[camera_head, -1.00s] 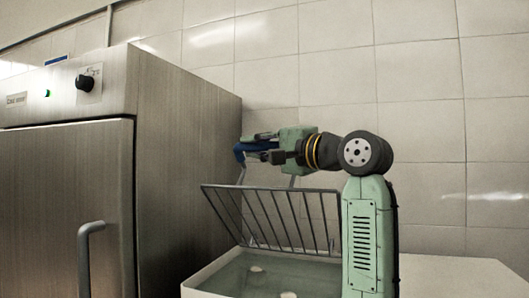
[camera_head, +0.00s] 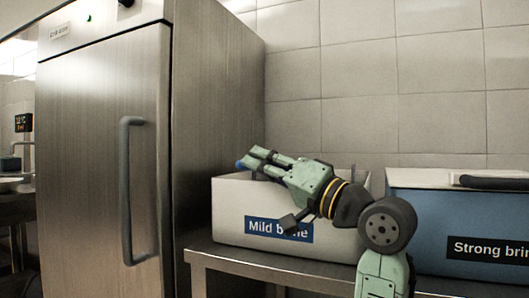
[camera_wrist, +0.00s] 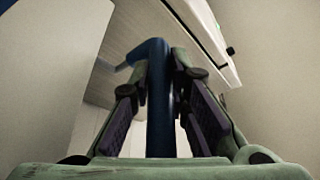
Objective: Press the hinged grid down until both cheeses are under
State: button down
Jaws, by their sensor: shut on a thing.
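A white tub (camera_head: 230,212) labelled "Mild brine" stands on a metal bench in the head view. My gripper (camera_head: 252,163) reaches over its rim from the right, tilted, and is shut on a blue handle (camera_head: 240,165). In the wrist view the blue handle (camera_wrist: 160,100) runs between the two fingers. The hinged grid does not show above the tub wall. The tub's inside, the liquid and both cheeses are hidden behind the front wall, so I cannot tell whether the cheeses are under.
A blue tub (camera_head: 430,225) labelled "Strong brine", cut off in part, stands to the right, with a dark bar (camera_head: 492,183) on top. A tall steel cabinet (camera_head: 90,170) with a grey handle is close on the left. A tiled wall is behind.

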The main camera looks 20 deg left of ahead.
jog(key=shift+a+f+b, duration=0.1)
jog(key=shift+f+b, duration=0.35)
jog(key=shift+f, duration=1.05)
jog(key=shift+s+f, duration=0.1)
jog(key=c, duration=1.5)
grip_release()
jog(key=shift+c, duration=0.2)
jog(key=shift+d, duration=0.2)
jog(key=v, duration=1.1)
jog(key=shift+d, duration=0.35)
jog(key=shift+s, duration=0.1)
